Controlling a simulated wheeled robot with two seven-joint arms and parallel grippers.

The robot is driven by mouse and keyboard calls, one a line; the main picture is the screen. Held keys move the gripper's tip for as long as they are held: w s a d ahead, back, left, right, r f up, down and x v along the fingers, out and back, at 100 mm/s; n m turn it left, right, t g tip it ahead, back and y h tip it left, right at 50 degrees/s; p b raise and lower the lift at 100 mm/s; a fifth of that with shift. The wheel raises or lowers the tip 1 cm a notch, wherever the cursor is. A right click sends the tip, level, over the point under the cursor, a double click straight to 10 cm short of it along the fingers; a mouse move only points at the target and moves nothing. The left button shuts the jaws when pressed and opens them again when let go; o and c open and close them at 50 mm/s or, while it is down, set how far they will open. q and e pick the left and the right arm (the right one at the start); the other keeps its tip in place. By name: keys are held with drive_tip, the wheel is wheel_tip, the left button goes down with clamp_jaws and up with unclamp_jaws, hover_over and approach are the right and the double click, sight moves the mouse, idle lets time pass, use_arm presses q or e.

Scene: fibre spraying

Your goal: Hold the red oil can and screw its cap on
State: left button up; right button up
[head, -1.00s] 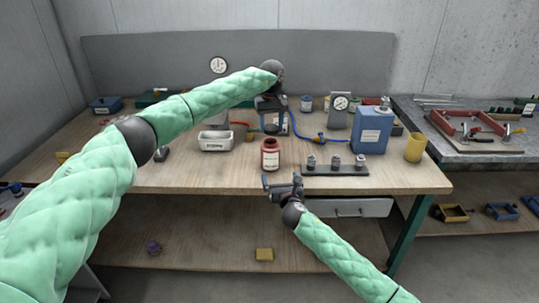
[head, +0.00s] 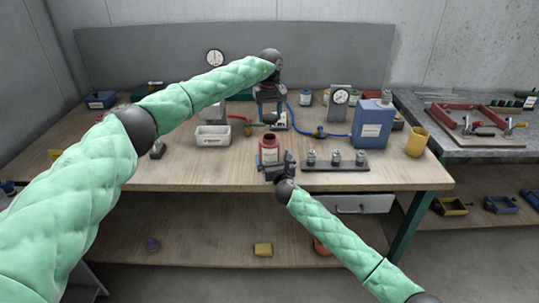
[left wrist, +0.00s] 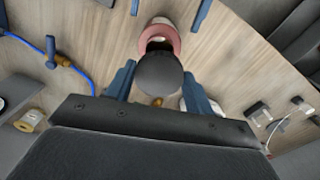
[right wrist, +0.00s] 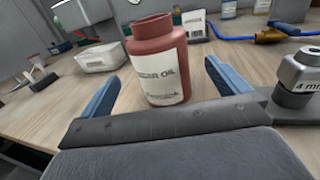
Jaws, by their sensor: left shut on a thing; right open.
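The red oil can (head: 269,146) stands upright on the wooden bench near its front edge, its neck open at the top. My left gripper (head: 271,120) points down above and behind the can in the head view. It is shut on a dark round cap (left wrist: 160,74), which is apart from the can and partly covers it in the left wrist view. My right gripper (head: 276,165) is open at the can's near side, one finger to either side of it; I see no contact.
A dark block with several metal pieces (head: 335,166) is close at the right. A white bin (head: 212,136) stands left. A blue canister (head: 372,125) and a yellow cup (head: 416,141) stand farther right. A blue hose (head: 300,127) runs behind the can.

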drive_tip(key=x, duration=0.6)
drive_tip(key=shift+w+a, duration=0.15)
drive_tip(key=shift+w, duration=0.35)
drive_tip(key=c, duration=1.5)
use_arm(q)
drive_tip(key=shift+s+f, duration=0.1)
drive_tip(key=shift+f, duration=2.3)
use_arm(e)
drive_tip(key=shift+o, duration=0.2)
